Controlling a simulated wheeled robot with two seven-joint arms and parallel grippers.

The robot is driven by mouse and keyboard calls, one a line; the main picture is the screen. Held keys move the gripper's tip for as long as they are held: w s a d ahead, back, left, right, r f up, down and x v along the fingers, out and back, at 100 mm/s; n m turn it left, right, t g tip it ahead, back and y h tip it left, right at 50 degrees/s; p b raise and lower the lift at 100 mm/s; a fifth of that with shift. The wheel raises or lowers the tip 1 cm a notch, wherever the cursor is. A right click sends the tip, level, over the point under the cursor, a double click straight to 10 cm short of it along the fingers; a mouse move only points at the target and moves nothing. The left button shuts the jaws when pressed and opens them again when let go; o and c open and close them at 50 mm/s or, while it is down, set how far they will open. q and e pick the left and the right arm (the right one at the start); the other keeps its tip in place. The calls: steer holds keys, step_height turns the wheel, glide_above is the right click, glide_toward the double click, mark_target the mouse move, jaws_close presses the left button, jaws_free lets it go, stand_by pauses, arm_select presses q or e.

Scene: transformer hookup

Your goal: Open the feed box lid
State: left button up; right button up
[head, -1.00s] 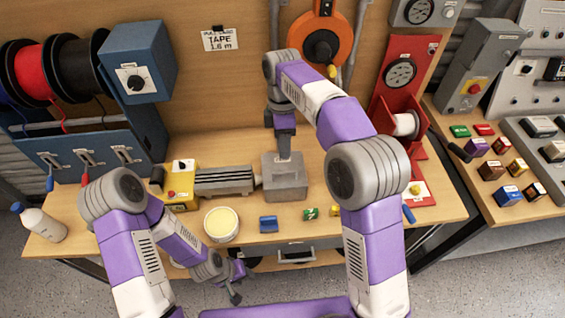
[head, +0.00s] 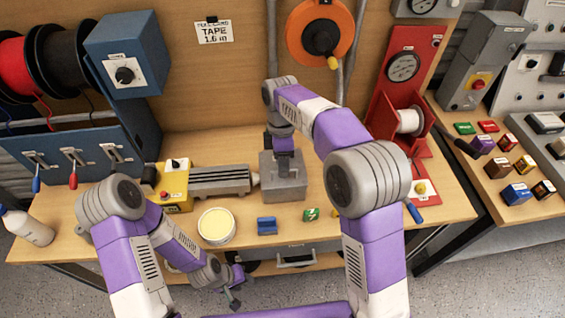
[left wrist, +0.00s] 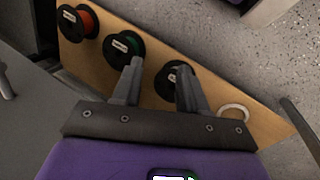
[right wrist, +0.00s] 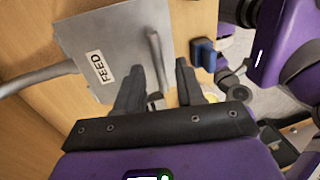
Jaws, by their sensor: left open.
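The feed box (head: 287,190) is a grey metal box on the middle of the bench. Its lid (right wrist: 110,50), labelled FEED, looks shut in the right wrist view, with a raised grey bar handle (right wrist: 158,62). My right gripper (right wrist: 160,68) is open directly over the box, with the handle showing between its two fingers; I cannot tell whether they touch it. In the head view my right gripper (head: 283,168) points down at the lid, its fingertips hard to make out. My left gripper (head: 238,287) is open and empty, low in front of the bench; it also shows in the left wrist view (left wrist: 158,68).
A grey ribbed unit and a yellow box (head: 176,188) stand left of the feed box. A round cream-topped tub (head: 216,225), a blue block (head: 267,226) and a green block (head: 311,214) lie in front. A red stand (head: 402,95) is at the right.

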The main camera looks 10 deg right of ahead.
steer(key=shift+c, duration=0.5)
jaws_close()
